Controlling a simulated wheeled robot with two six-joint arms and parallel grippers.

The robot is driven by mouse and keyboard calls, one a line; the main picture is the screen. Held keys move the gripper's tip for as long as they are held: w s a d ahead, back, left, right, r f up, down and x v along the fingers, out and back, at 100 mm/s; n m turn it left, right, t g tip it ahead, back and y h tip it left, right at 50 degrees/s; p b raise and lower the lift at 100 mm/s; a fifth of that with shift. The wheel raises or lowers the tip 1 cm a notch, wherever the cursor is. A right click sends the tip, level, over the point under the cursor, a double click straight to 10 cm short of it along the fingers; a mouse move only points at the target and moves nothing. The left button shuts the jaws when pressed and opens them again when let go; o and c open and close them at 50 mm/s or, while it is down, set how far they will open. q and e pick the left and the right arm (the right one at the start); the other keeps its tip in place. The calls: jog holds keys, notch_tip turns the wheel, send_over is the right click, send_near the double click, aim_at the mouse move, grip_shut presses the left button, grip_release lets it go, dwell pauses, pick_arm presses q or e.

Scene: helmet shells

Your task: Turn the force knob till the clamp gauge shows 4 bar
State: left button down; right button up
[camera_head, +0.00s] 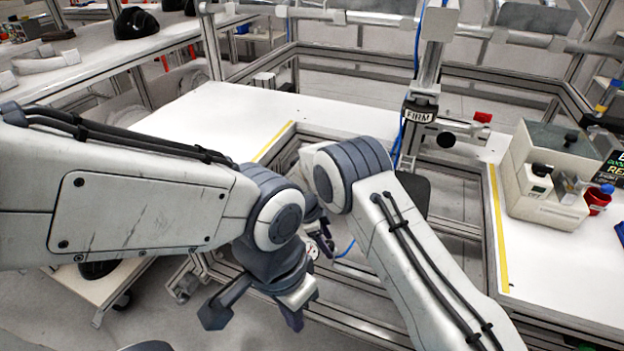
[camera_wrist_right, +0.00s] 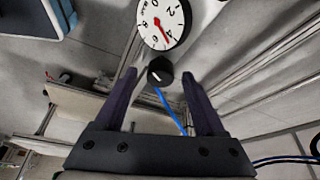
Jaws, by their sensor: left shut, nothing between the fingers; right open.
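The clamp gauge (camera_wrist_right: 164,22) is a round white dial at the top of the right wrist view. Its red needle points between 4 and 6. Below it is the black force knob (camera_wrist_right: 160,72) with a white mark. My right gripper (camera_wrist_right: 159,75) is open, its two fingers to either side of the knob in the picture. I cannot tell whether they touch it. In the head view the gauge (camera_head: 312,252) is small and partly hidden behind my arms, and my right gripper (camera_head: 325,240) is mostly hidden. My left gripper (camera_head: 293,320) is shut and empty, lower down in front.
A blue hose (camera_wrist_right: 170,110) runs down from beside the knob. The white table (camera_head: 215,115) has an open metal frame at its middle. A grey-beige box unit (camera_head: 553,165) and a red cup (camera_head: 598,200) stand at right. A vertical post (camera_head: 430,70) stands behind.

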jog(key=shift+w+m+g, duration=0.1)
jog(key=shift+m+g, duration=0.3)
jog(key=shift+m, duration=0.6)
jog(key=v, duration=1.1)
jog(key=s+r+n+y+p, duration=0.1)
jog(key=s+r+n+p, duration=0.3)
jog(key=r, duration=0.5)
jog(key=s+r+n+y+p, duration=0.1)
jog(key=s+r+n+p, duration=0.2)
jog(key=s+r+n, duration=0.3)
jog(key=shift+s+d+r+n+p, duration=0.4)
jog(key=shift+s+r, duration=0.1)
jog(key=shift+r, duration=1)
